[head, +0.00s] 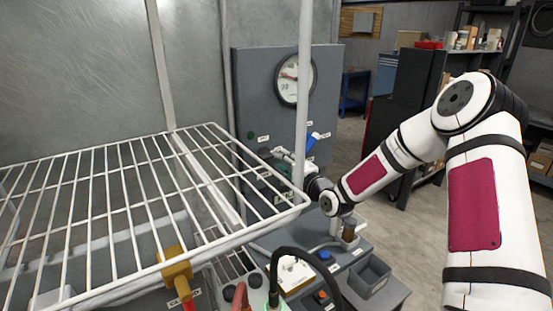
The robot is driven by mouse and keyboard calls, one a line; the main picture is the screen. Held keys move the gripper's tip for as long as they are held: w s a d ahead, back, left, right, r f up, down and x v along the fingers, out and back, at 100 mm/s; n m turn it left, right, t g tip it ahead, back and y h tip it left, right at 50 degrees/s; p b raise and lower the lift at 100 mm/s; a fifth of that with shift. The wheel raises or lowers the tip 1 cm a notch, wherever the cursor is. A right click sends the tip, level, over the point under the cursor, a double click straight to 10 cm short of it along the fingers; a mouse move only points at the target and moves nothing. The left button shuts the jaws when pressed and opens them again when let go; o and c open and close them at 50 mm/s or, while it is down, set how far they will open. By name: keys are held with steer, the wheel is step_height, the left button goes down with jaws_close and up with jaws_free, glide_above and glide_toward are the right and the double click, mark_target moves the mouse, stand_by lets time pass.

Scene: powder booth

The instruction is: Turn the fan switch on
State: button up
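A grey control panel (258,85) stands at the back centre. It carries a round gauge (289,72), a small dark green button or lamp (250,135), a blue handle (316,137) and several small white labels. The labels are too small to read, so I cannot tell which control is the fan switch. My gripper (285,158) is at the lower part of the panel, left of and below the blue handle. A white upright post partly covers it. I cannot tell whether its fingers are apart or touching anything.
A white wire rack (120,205) fills the left foreground, with its upright post in front of the panel. A yellow fitting (176,270), a black cable (318,262) and a grey bin (369,278) are low in front. Shelves stand behind my arm; open floor (425,215) shows right.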

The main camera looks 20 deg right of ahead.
steer(key=v, duration=0.8)
